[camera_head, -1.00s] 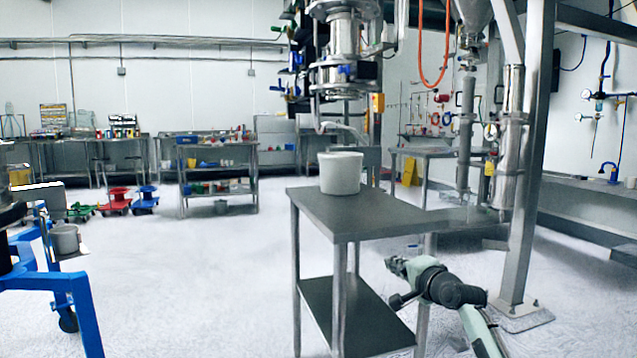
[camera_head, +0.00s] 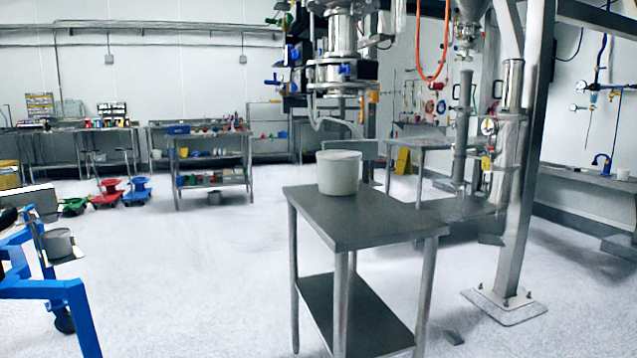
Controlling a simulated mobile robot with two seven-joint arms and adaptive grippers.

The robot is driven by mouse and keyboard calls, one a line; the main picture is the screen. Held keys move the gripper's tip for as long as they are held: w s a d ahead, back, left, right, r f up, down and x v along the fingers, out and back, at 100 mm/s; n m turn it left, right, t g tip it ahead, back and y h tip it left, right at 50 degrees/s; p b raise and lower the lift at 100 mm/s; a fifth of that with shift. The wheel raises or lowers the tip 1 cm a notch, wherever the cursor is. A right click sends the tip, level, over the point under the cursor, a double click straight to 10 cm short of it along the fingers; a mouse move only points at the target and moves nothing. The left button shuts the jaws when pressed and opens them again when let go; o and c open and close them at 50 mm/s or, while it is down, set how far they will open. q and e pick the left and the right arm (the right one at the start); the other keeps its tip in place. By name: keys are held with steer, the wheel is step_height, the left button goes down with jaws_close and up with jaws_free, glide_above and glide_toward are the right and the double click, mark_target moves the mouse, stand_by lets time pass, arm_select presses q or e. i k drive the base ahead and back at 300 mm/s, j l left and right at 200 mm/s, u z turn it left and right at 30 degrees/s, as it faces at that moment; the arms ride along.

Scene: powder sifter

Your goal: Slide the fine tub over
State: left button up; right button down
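A light grey tub (camera_head: 339,173) stands upright on the far half of the steel table (camera_head: 372,222). It sits below the sifter's outlet (camera_head: 345,125) and apart from it. A second, smaller grey tub (camera_head: 59,244) sits on a small shelf at the left edge, by a blue frame. The frames do not show which one is the fine tub. Neither of my grippers is in view.
The steel table has a lower shelf (camera_head: 358,312). A steel post with a floor plate (camera_head: 504,305) stands to its right. A shelved cart (camera_head: 212,165) and coloured dollies (camera_head: 108,192) stand behind. The floor left of the table is clear.

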mark_target(338, 170)
steer(key=i+j+z, duration=0.15)
steer(key=i+j, duration=0.25)
steer(key=i+j+z, duration=0.1)
steer(key=i+j, duration=0.3)
steer(key=j, duration=0.15)
